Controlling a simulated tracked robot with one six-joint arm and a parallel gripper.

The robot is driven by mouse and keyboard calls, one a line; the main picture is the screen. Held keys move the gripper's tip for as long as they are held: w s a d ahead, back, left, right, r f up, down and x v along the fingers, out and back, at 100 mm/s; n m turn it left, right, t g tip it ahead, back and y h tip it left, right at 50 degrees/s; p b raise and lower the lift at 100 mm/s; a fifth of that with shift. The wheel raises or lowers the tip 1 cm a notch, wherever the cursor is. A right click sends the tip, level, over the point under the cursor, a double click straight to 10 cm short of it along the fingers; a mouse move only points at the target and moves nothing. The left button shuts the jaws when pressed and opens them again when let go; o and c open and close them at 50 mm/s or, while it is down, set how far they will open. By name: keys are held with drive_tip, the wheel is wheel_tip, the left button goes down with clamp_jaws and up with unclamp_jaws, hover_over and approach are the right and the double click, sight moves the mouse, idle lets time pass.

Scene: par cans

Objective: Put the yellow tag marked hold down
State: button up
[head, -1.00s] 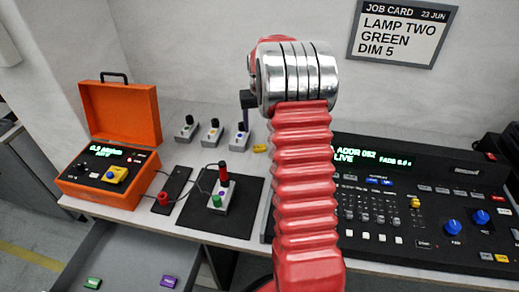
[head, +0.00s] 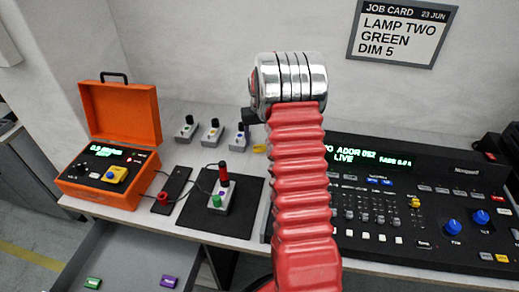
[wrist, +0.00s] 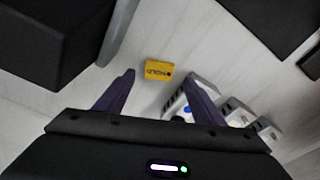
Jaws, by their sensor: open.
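The yellow tag (wrist: 158,72) lies flat on the pale bench top, with dark lettering that shows upside down in the wrist view. In the head view the tag (head: 260,148) shows just left of my red arm, partly hidden by it. My gripper (wrist: 165,82) is open and empty. Its two purple fingers are spread apart, and the tag shows beyond and between their tips. I cannot tell the exact height above the bench.
Several small switch boxes (head: 212,132) stand left of the tag, the nearest close to my finger. The black lighting desk (head: 390,200) is to the right. An orange case (head: 110,150) and a black mat (head: 245,215) with a tester (head: 222,198) are left. A job card (head: 403,32) hangs behind.

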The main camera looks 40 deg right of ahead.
sight(259, 147)
drive_tip(key=shift+w+d+f, duration=0.1)
drive_tip(key=shift+d+f, duration=0.05)
drive_tip(key=shift+f, duration=1.7)
drive_tip(key=shift+c, duration=0.5)
drive_tip(key=c, duration=1.1)
drive_tip(key=shift+r, duration=0.1)
drive_tip(key=shift+c, duration=0.2)
wheel_tip(259, 147, up, 10)
